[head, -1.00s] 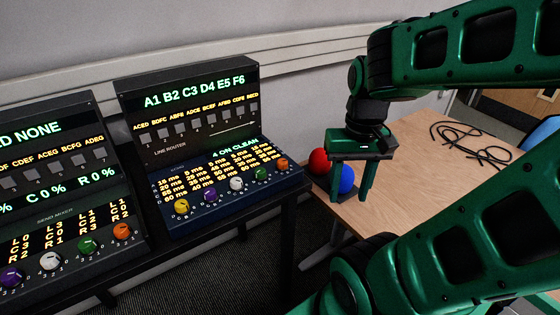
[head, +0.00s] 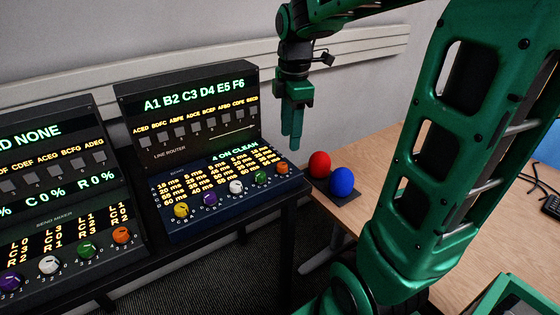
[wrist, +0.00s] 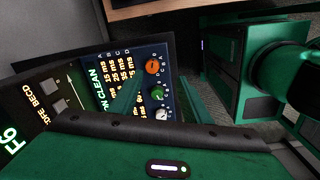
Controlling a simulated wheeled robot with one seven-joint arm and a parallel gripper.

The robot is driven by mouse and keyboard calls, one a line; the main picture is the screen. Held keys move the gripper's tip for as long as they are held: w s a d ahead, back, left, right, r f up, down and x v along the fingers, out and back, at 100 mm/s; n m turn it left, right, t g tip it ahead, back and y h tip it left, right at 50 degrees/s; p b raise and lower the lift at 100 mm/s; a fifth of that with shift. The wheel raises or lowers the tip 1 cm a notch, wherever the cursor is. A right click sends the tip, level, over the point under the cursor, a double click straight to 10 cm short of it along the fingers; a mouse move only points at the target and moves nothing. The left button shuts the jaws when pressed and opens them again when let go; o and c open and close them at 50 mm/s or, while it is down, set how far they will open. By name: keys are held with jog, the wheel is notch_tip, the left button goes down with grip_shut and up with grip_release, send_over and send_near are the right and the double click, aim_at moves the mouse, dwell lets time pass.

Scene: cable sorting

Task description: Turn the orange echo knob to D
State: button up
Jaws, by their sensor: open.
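The orange echo knob (head: 282,167) is at the right end of the knob row on the blue echo panel (head: 215,222). In the wrist view the orange knob (wrist: 152,66) shows beyond the fingers, with the green knob (wrist: 158,93) and white knob (wrist: 162,114) in line beside it. Which letter its pointer is at is too small to tell. My gripper (head: 292,140) hangs fingers down, above and slightly right of the orange knob, apart from it. In the wrist view my gripper (wrist: 160,100) is open, with nothing between its fingers.
The line router (head: 190,100) rises behind the echo panel. The send mixer (head: 60,215) with its own orange knob (head: 122,235) stands to the left. A red ball (head: 320,163) and blue ball (head: 342,182) sit on a dark base at the wooden table's (head: 385,160) near left corner.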

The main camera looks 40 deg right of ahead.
aim_at(282, 164)
jog(key=f, duration=0.3)
jog(key=w+f+n, duration=0.1)
jog(key=f, duration=0.3)
jog(key=w+f+n, duration=0.1)
jog(key=f, duration=0.2)
jog(key=shift+w+a+f, duration=0.25)
jog(key=c, duration=1)
